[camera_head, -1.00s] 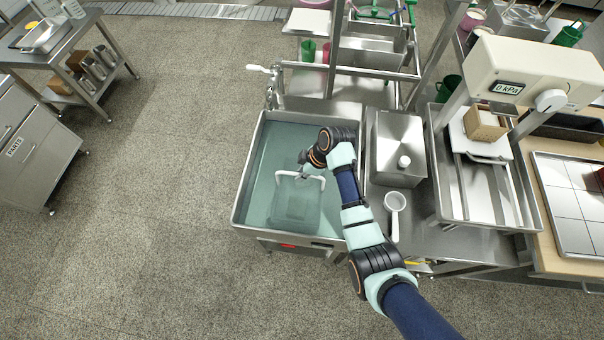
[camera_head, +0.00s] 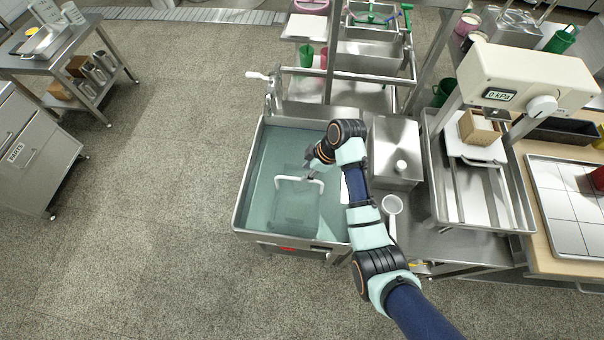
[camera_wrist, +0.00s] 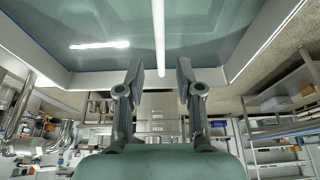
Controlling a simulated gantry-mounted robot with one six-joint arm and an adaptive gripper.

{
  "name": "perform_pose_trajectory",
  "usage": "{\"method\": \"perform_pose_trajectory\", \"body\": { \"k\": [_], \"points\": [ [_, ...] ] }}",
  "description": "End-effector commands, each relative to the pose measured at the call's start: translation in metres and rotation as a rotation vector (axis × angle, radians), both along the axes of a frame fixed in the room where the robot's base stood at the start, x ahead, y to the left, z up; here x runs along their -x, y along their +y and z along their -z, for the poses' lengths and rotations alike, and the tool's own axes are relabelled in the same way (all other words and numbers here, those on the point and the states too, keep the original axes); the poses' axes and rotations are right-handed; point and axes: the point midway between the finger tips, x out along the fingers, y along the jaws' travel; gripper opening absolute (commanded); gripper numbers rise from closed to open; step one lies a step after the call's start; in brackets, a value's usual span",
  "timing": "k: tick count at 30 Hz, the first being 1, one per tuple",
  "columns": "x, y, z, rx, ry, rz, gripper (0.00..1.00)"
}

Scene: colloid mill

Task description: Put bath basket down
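The bath basket (camera_head: 294,212) is a see-through box with a white handle, sitting in the greenish liquid of the steel bath (camera_head: 242,190). Its handle (camera_head: 287,179) stands up above the liquid. My gripper (camera_head: 312,172) is just above and beside the right part of the handle. In the wrist view my gripper (camera_wrist: 160,74) has its two fingers spread, with nothing between the tips. The white handle bar (camera_wrist: 158,38) lies just beyond the tips, in line with the gap. The basket's underside is hard to make out through the liquid.
A tap (camera_head: 262,77) stands at the bath's back rim. A steel box (camera_head: 396,148) and a white ladle (camera_head: 392,205) are right of the bath. A gauge stand (camera_head: 520,75) with a brown block (camera_head: 480,128) is farther right. Open floor lies left.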

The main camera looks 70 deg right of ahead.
Motion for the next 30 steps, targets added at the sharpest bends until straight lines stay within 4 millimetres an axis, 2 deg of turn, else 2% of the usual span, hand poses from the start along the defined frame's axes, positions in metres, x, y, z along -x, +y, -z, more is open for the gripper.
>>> {"method": "perform_pose_trajectory", "body": {
  "k": [1,3,9,25,26,28,29,30],
  "points": [
    [0.005,-0.002,-0.017,0.003,-0.002,0.001,0.36],
    [0.011,-0.003,-0.031,0.002,-0.001,0.001,0.36],
    [0.021,-0.004,-0.054,0.0,-0.001,0.0,0.36],
    [0.021,-0.004,-0.056,0.0,-0.001,-0.001,0.36],
    [0.018,-0.001,-0.057,0.005,-0.002,-0.001,0.36],
    [-0.003,0.015,-0.062,0.032,-0.009,0.004,0.36],
    [-0.018,0.027,-0.066,0.05,-0.018,0.009,0.36],
    [-0.041,0.049,-0.075,0.081,-0.038,0.021,0.36]
  ]
}}
